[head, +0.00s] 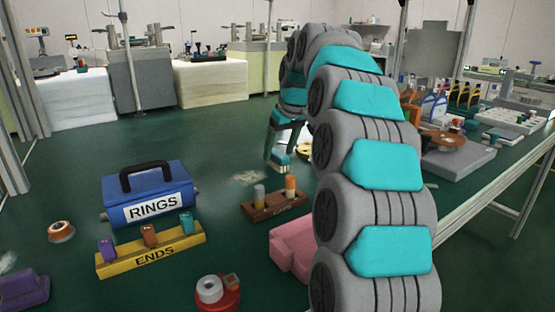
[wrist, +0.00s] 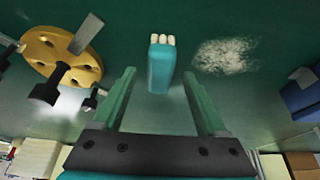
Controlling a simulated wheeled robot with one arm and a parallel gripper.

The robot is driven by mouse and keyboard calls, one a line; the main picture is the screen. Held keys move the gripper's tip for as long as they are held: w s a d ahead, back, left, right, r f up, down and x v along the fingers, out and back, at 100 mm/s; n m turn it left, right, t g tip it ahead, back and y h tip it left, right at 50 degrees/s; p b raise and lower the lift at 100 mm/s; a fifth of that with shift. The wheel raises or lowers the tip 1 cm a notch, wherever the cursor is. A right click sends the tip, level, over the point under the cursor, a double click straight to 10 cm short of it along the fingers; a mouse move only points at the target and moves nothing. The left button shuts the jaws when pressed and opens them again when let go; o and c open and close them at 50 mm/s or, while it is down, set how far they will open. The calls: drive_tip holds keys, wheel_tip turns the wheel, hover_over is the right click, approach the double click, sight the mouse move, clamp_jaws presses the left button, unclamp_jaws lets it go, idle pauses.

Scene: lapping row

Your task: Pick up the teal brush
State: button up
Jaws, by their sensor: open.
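The teal brush (wrist: 161,68) has a block-like teal body and pale bristle tufts. In the wrist view it lies ahead of my gripper (wrist: 159,76), between the tips of the two green fingers, with a gap on each side. My gripper is open and empty. In the head view my gripper (head: 283,138) points down at the floor beyond the brown rack, and the brush (head: 281,158) shows just below the fingers. Whether the fingers reach down around the brush is hard to tell. My arm hides part of the floor to the right of it.
A pale powder patch (head: 247,177) lies left of the brush. A yellow wheel-like part (wrist: 62,55) is close by on the other side. Nearer stand a brown rack (head: 262,210), a blue RINGS box (head: 170,178), a yellow ENDS rack (head: 185,245) and a pink block (head: 290,248).

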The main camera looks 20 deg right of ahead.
drive_tip(key=x, duration=0.2)
drive_tip(key=shift+w+f, duration=0.15)
drive_tip(key=shift+f, duration=0.1)
clamp_jaws()
idle(0.4)
